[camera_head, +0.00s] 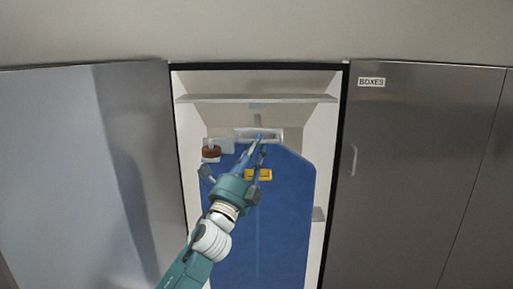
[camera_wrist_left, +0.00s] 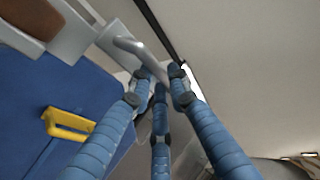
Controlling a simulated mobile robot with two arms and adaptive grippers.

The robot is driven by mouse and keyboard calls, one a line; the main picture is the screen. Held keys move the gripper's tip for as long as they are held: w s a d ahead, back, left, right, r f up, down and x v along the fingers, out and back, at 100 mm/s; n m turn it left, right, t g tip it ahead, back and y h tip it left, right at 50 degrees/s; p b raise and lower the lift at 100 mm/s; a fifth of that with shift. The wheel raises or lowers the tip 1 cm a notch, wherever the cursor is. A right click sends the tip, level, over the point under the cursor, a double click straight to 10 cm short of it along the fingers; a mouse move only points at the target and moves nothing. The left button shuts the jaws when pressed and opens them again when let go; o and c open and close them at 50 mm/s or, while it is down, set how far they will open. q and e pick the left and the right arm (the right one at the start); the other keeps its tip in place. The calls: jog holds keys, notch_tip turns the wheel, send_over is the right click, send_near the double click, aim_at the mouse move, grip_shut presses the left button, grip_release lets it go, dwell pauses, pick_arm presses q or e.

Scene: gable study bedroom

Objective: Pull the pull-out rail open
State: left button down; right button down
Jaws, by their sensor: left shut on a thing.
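The pull-out rail (camera_head: 258,119) is a grey metal piece under the shelf inside the open cupboard. Its front has a pale metal bar handle (camera_head: 275,134), which also shows in the left wrist view as a bent grey bar (camera_wrist_left: 135,47). My left gripper (camera_head: 258,143) reaches up into the cupboard. Its blue fingers (camera_wrist_left: 160,80) are closed around the lower part of the bar in the left wrist view. The fingers hide part of the handle. My right gripper is in neither view.
A large blue hanging item (camera_head: 285,210) with a yellow piece (camera_head: 264,175) fills the cupboard below the rail. A brown object (camera_head: 211,151) sits at the left. A shelf (camera_head: 300,98) is above. A closed door labelled BOXES (camera_head: 410,170) is at right; a grey panel (camera_head: 75,180) stands left.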

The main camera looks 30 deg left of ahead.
pick_arm(q)
jog(key=c, duration=1.6)
grip_release()
jog(key=v, duration=1.2)
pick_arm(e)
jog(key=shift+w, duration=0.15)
